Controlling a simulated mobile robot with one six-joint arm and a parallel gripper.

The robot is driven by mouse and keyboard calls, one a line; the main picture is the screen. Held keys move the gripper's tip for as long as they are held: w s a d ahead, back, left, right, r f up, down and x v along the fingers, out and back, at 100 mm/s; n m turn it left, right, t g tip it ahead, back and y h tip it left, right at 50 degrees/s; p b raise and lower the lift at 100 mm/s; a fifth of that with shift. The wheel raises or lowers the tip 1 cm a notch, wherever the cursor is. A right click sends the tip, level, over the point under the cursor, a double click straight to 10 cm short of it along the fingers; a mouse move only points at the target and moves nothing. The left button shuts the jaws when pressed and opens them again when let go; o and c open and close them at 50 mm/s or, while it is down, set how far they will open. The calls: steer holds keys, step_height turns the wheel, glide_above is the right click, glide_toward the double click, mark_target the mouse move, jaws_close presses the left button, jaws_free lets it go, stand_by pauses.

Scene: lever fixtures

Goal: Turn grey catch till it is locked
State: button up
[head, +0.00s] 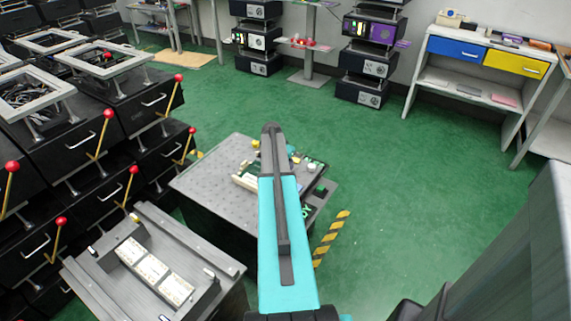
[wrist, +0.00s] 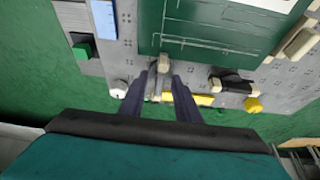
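A small grey catch (wrist: 163,64) shows in the wrist view at the lower edge of a dark green plate (wrist: 225,25). My gripper (wrist: 155,88) is open, with one dark finger on each side of the catch's near end. Gaps show between the fingers and the catch; whether the fingers reach down around it, I cannot tell. In the head view my teal arm reaches over the fixture table (head: 205,180) and hides my gripper and the catch.
Near the catch are a white knob (wrist: 119,88), a green block (wrist: 82,48), a black lever piece (wrist: 232,85), a yellow knob (wrist: 253,105) and a yellow strip (wrist: 200,99). Black drawer units with red-knobbed levers (head: 103,135) stand left. Green floor to the right is free.

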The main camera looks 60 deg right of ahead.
steer(key=v, duration=1.3)
steer(key=shift+a+r, duration=0.2)
steer(key=shift+r, duration=0.1)
stand_by(0.3)
